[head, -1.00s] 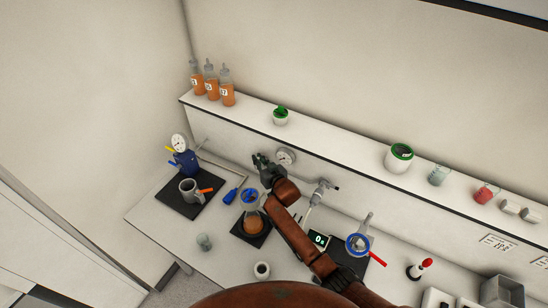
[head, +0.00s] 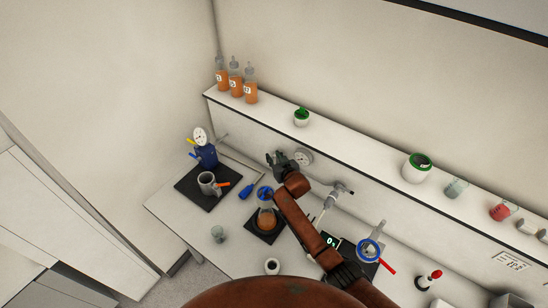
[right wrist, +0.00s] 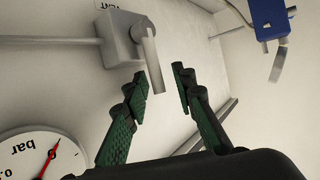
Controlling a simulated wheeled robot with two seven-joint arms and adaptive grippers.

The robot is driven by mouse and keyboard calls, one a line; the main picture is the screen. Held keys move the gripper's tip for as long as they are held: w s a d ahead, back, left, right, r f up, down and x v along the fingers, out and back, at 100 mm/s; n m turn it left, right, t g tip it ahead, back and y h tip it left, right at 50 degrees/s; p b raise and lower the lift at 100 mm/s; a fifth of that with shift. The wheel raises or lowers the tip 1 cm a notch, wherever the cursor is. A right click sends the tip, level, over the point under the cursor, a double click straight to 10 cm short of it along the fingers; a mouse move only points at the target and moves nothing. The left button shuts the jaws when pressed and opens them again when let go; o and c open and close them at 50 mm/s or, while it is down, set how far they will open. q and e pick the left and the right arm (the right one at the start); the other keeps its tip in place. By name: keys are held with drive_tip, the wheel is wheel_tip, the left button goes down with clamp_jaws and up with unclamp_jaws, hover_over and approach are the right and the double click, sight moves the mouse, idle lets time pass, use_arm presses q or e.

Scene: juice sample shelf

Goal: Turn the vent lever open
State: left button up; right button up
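The vent lever (right wrist: 153,65) is a pale flat bar on a grey valve block (right wrist: 122,38) in the right wrist view. In the head view my right gripper (head: 275,160) is near the back wall, just left of the round gauge (head: 303,157); the lever cannot be made out there. My left gripper is not in view.
The gauge dial (right wrist: 42,155) is close at lower left in the wrist view. A blue device (head: 206,155) stands on a black mat at left. A flask (head: 266,220) sits beside my arm. The shelf (head: 350,140) holds bottles and jars above the bench.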

drive_tip(key=shift+s+d, duration=0.1)
drive_tip(key=shift+d, duration=0.05)
drive_tip(key=v, duration=1.2)
idle(0.4)
